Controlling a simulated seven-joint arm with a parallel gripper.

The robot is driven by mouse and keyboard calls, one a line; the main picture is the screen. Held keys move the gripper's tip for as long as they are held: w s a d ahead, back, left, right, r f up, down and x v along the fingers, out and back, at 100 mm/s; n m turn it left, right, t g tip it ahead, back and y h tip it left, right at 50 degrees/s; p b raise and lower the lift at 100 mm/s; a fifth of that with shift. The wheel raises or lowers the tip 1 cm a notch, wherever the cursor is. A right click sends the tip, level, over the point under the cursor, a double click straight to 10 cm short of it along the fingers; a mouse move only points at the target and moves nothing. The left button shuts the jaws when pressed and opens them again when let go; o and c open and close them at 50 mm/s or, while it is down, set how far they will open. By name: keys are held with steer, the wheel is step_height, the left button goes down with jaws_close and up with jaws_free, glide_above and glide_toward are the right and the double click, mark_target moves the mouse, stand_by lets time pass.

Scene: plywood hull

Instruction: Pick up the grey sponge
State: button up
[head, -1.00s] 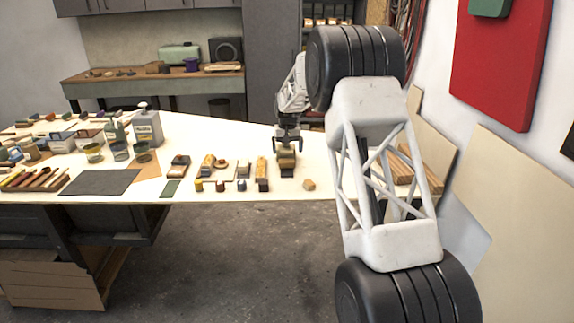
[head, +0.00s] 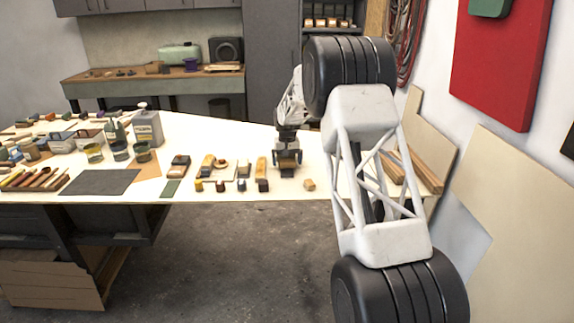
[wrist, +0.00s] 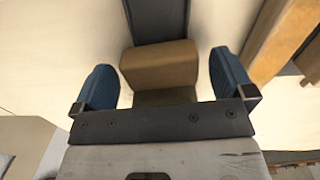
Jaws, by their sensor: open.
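My gripper (wrist: 162,70) is open, its two blue-padded fingers spread on either side of a tan-brown block (wrist: 160,66) in the wrist view. Gaps show between the block and both fingers. A dark grey strip (wrist: 157,20) lies against the block's far side, and a darker brownish part shows on its near side. In the head view my gripper (head: 287,157) is low over the right part of the white table, hiding most of the block; a dark piece (head: 287,173) shows just below it. I cannot pick out a clearly grey sponge for certain.
Wooden strips (head: 420,172) lie at the right end of the white table (head: 220,140).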

mark_target(287, 161)
steer(key=shift+f, duration=0.35)
stand_by(0.3)
steer(key=c, duration=1)
steer(key=shift+r, duration=0.1)
steer(key=shift+s+r, duration=0.15)
steer(key=shift+r, duration=0.55)
step_height(287, 161, up, 6)
steer(key=shift+f, duration=0.15)
steer(key=s, duration=1.9)
steer(key=shift+s+f, duration=0.15)
steer(key=shift+s, duration=0.2)
